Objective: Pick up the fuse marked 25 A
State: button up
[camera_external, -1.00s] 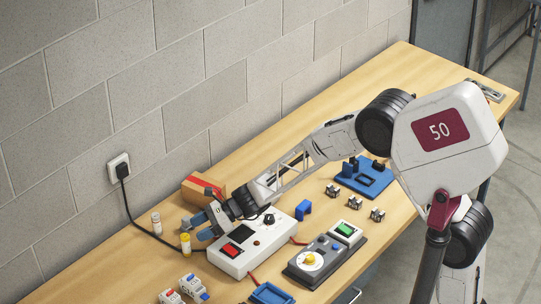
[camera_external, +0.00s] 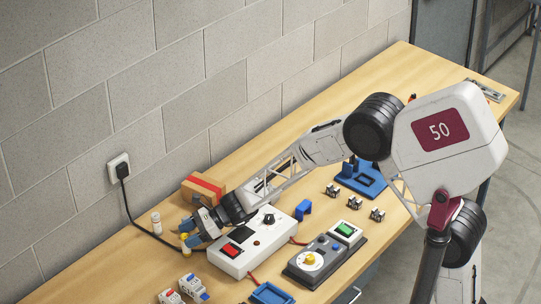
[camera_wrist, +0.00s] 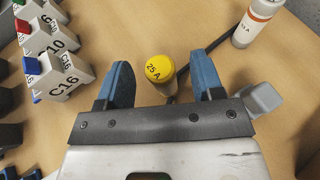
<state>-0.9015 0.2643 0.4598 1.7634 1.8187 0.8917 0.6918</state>
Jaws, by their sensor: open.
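The fuse marked 25 A (camera_wrist: 160,69) shows its yellow top in the wrist view, standing upright between the two blue fingers of my gripper (camera_wrist: 165,88). The fingers are open, with a gap on either side of the fuse. In the external view the fuse (camera_external: 185,241) is partly hidden by my gripper (camera_external: 189,232), which is low over the table beside the white control box. A second fuse (camera_wrist: 258,20), white with an orange band, stands to the right in the wrist view and at the left in the external view (camera_external: 156,222).
Breakers marked C16 (camera_wrist: 60,78) and C10 stand left in the wrist view. The white control box (camera_external: 253,243) and a brown box with a red stripe (camera_external: 203,188) are close to my gripper. A black cable (camera_external: 146,229) runs across the table near the fuses.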

jog(key=shift+x, duration=1.7)
jog(key=c, duration=1.1)
jog(key=shift+r, duration=0.2)
notch_tip(320, 180, up, 10)
jog(key=shift+f, duration=0.15)
